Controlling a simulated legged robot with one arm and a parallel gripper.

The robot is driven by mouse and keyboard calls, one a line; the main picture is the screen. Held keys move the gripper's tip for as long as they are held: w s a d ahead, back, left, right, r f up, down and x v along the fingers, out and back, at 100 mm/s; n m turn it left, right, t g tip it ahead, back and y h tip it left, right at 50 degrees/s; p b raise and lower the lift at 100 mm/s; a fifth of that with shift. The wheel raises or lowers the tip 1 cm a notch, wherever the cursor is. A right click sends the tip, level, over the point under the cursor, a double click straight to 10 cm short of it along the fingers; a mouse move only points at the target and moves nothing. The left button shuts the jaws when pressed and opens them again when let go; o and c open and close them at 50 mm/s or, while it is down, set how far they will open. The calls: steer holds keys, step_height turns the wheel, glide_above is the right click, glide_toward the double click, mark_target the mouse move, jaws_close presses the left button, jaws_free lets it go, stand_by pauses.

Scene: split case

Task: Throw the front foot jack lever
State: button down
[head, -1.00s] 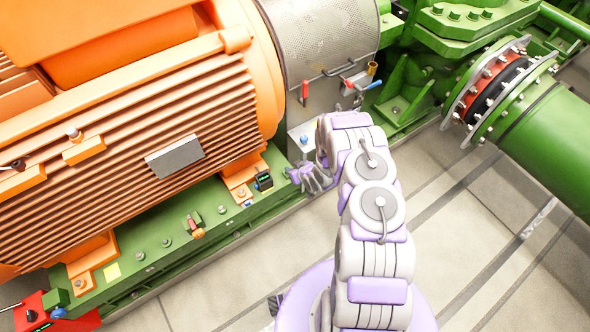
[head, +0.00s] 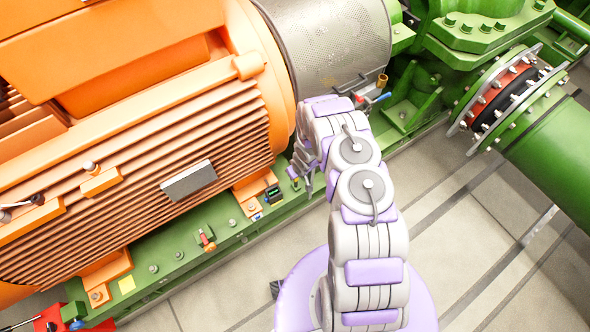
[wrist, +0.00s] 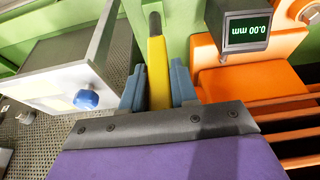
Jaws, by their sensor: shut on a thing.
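In the head view my gripper (head: 302,172) is low beside the orange motor's foot at the drive end. My arm covers most of it there, and the lever cannot be made out in that view.
A gauge reading 0.00 mm (wrist: 245,30) stands close to the right of the lever, by the orange foot (wrist: 255,85). A pale panel with a blue knob (wrist: 87,99) is close on the left. Green pipework (head: 545,135) lies at the right; the floor in front is open.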

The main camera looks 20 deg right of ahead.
steer(key=shift+w+r, duration=0.1)
steer(key=shift+w, duration=0.05)
steer(key=c, duration=1)
jaws_free()
steer(key=shift+o, duration=0.2)
steer(key=p+v, duration=0.1)
steer(key=v, duration=1.6)
